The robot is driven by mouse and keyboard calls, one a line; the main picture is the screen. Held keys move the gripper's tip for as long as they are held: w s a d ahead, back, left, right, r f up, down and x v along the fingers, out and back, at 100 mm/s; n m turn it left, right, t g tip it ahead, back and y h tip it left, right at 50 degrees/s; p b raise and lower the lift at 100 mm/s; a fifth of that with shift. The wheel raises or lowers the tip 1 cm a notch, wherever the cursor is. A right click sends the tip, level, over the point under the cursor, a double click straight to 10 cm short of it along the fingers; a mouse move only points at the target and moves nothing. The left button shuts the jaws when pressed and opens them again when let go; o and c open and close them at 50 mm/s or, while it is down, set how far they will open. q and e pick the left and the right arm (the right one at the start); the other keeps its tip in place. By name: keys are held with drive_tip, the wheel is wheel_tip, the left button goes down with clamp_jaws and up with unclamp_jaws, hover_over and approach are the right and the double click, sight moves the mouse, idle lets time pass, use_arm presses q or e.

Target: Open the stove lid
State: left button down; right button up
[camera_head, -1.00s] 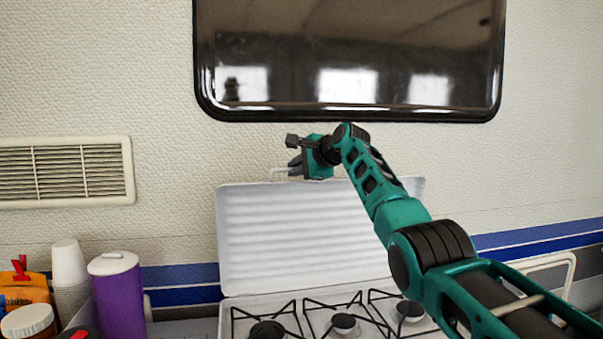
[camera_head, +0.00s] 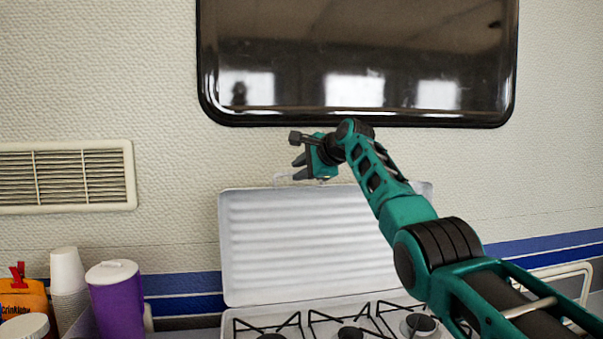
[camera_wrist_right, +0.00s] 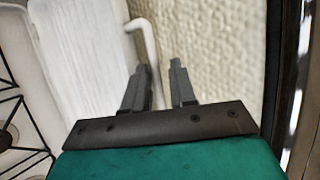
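The white stove lid (camera_head: 290,240) stands raised, close to upright, behind the burners in the head view. Its ribbed inner face also shows at the left of the right wrist view (camera_wrist_right: 80,55). A thin white handle (camera_wrist_right: 146,45) sticks out from the lid's edge. My right gripper (camera_head: 299,160) is at the lid's top edge, beside the handle. My left gripper is not in view.
The stove top (camera_head: 300,318) with black grates lies below the lid. A dark window (camera_head: 355,60) is on the wall just above my right gripper. A purple canister (camera_head: 118,300) and stacked white cups (camera_head: 68,275) stand at the left.

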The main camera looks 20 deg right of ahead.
drive_tip(key=shift+s, duration=0.15)
idle(0.3)
drive_tip(key=b+v, duration=0.4)
drive_tip(key=v, duration=0.9)
idle(0.3)
